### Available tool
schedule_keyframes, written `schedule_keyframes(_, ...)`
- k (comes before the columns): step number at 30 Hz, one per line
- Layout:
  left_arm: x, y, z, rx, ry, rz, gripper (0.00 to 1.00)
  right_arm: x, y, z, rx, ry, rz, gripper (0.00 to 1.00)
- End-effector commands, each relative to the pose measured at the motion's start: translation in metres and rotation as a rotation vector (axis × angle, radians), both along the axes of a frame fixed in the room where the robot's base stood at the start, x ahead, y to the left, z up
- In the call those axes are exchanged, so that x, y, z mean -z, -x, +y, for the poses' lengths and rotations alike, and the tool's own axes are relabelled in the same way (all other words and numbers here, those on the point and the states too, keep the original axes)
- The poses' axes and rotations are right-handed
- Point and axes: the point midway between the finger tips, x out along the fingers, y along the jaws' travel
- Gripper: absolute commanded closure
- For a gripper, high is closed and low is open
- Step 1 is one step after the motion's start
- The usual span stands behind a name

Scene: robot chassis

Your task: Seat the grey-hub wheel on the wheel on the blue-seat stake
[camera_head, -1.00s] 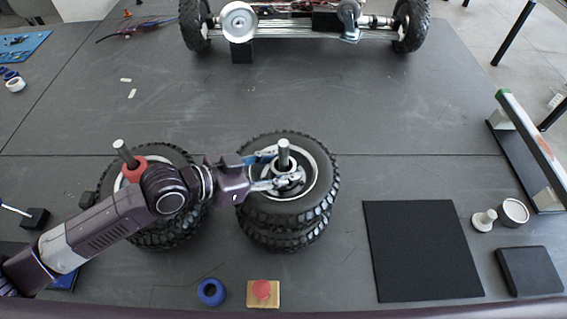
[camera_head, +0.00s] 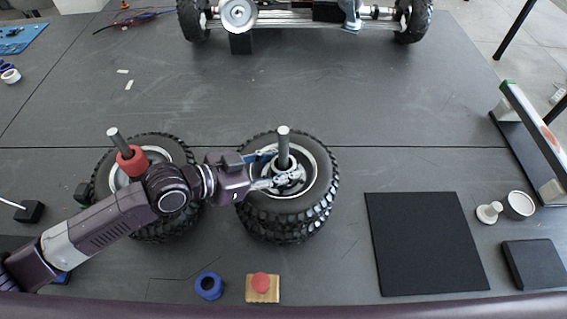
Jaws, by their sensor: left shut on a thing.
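A black knobby tyre with a pale grey rim, the grey-hub wheel (camera_head: 314,199), is around a metal stake (camera_head: 283,145). It lies flat on top of another wheel (camera_head: 285,236), whose tread shows just below. I cannot see a gap between the two treads. My left gripper (camera_head: 277,175) reaches in from the left and is shut on the upper wheel's hub, beside the stake. The blue seat of this stake is hidden. My right gripper is out of view.
Left, a second stake (camera_head: 117,139) with a red collar (camera_head: 131,160) stands in another wheel (camera_head: 165,144), partly behind my arm. A blue ring (camera_head: 209,286) and a red button (camera_head: 261,283) lie in front. A black mat (camera_head: 425,245) is right. The chassis (camera_head: 300,18) stands at the back.

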Motion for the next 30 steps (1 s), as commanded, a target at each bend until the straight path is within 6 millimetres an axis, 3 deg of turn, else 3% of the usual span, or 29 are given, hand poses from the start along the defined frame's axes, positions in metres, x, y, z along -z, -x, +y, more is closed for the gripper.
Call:
schedule_keyframes(4,-0.007,-0.002,-0.002,0.0,0.012,-0.013,1.0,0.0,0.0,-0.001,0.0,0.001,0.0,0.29)
schedule_keyframes(30,0.008,-0.002,-0.002,0.0,0.01,-0.011,1.0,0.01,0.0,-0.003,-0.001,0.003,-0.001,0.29)
